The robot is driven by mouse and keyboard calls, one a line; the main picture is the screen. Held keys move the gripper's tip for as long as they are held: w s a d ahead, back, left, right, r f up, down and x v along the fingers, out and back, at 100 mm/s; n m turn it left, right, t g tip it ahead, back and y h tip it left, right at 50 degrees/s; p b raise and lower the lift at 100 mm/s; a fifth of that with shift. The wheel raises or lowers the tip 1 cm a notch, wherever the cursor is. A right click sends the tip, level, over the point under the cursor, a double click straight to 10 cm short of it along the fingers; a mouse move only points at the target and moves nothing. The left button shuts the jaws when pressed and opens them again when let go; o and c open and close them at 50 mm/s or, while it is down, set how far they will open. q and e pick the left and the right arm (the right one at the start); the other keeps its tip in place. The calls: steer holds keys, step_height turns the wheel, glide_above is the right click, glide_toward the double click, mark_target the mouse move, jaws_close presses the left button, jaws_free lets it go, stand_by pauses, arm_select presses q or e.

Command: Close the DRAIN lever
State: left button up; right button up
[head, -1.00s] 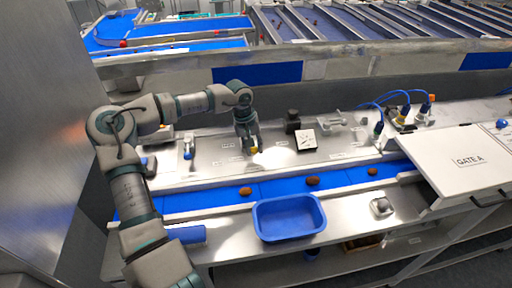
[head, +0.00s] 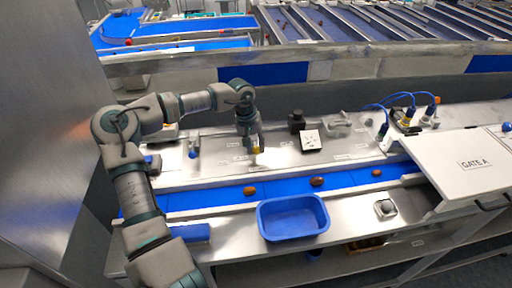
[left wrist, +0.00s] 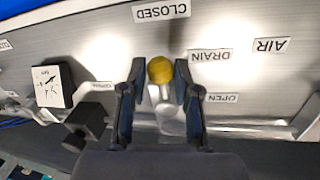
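The DRAIN lever has a yellow round knob (left wrist: 160,70) on a pale grey shaft, seen beside the DRAIN label (left wrist: 210,55) in the left wrist view. A CLOSED label (left wrist: 161,12) lies at the top of that view, and an OPEN label (left wrist: 222,98) lies lower right of the knob. My left gripper (left wrist: 160,72) has one finger on each side of the knob, apparently touching it. In the head view my left gripper (head: 254,146) points down at the knob over the steel panel. The lever's base is partly hidden. My right gripper is not in view.
A black block (head: 297,122) and a white dial plate (head: 310,141) stand right of the gripper. A blue belt (head: 220,192) with several brown dates runs in front, with a blue tray (head: 292,218) before it. The GATE A panel (head: 470,175) is at right.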

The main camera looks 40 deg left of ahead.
arm_select(q)
steer(key=o, duration=0.3)
steer(key=shift+a, duration=0.1)
steer(key=shift+w+a+f, duration=0.15)
steer(key=shift+a+f, duration=0.05)
steer(key=shift+a, duration=0.1)
step_height(320, 180, up, 12)
steer(key=s+a, duration=0.1)
steer(key=a, duration=0.1)
steer(key=shift+s+f, duration=0.15)
steer(key=shift+f, duration=0.1)
